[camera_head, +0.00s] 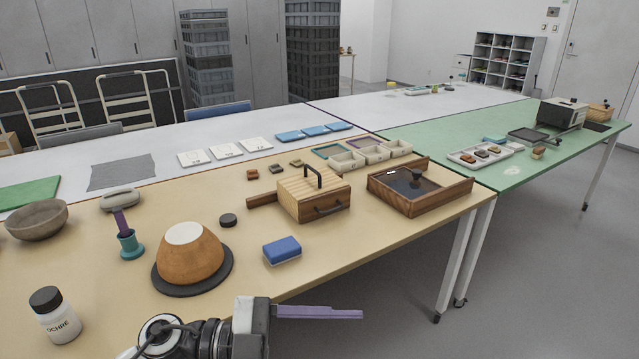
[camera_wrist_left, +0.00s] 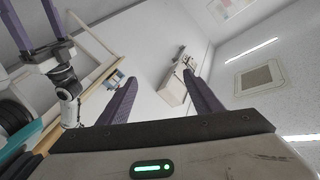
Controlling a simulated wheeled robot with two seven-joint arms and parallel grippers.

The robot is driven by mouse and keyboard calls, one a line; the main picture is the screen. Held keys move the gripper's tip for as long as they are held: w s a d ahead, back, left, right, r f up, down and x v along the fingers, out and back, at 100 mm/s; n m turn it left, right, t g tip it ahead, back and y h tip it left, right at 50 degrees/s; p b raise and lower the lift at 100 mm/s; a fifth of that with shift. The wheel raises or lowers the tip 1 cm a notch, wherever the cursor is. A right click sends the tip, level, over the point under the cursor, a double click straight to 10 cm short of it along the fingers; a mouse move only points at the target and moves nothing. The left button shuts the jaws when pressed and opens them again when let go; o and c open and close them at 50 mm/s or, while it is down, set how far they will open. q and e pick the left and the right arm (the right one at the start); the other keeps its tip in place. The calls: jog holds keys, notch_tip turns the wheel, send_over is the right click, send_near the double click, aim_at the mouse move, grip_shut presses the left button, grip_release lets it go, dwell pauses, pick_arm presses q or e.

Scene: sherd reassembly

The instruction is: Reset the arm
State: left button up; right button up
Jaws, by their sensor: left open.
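My left gripper (camera_head: 340,313) is at the bottom of the head view, in front of the tan table's front edge. Its purple fingers point right and show edge-on, holding nothing. In the left wrist view its two fingers (camera_wrist_left: 160,82) stand wide apart with only wall and distant room between them. My right gripper (camera_wrist_left: 30,18) shows at the upper left of the left wrist view, its two purple fingers apart and no object seen between them; their tips are cut off by the frame. It is outside the head view.
The tan table (camera_head: 390,240) holds an orange bowl (camera_head: 188,262) upside down on a dark disc, an ochre jar (camera_head: 55,315), a blue block (camera_head: 282,250), a wooden press (camera_head: 313,195) and a wooden tray (camera_head: 418,186). Open floor (camera_head: 540,290) lies right of the table.

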pick_arm(q)
jog(key=w+a+f+n+t+y, duration=0.3)
jog(key=w+a+n+t, duration=0.3)
jog(key=n+t, duration=0.75)
jog(key=s+a+f+n+t+y, duration=0.2)
jog(key=a+f+n+y, duration=0.5)
jog(key=f, duration=0.3)
jog(key=s+a+f+n+g+y, duration=0.1)
jog(key=s+a+f+g+y, duration=0.1)
jog(key=s+f, duration=0.6)
jog(key=s+a+f+n+g+y, duration=0.1)
jog(key=s+a+f+g+y, duration=0.2)
jog(key=s+f+g, duration=0.2)
notch_tip(320, 180, down, 5)
jog(key=s, duration=0.2)
jog(key=shift+s+a+r, duration=0.2)
jog(key=shift+s+a, duration=0.2)
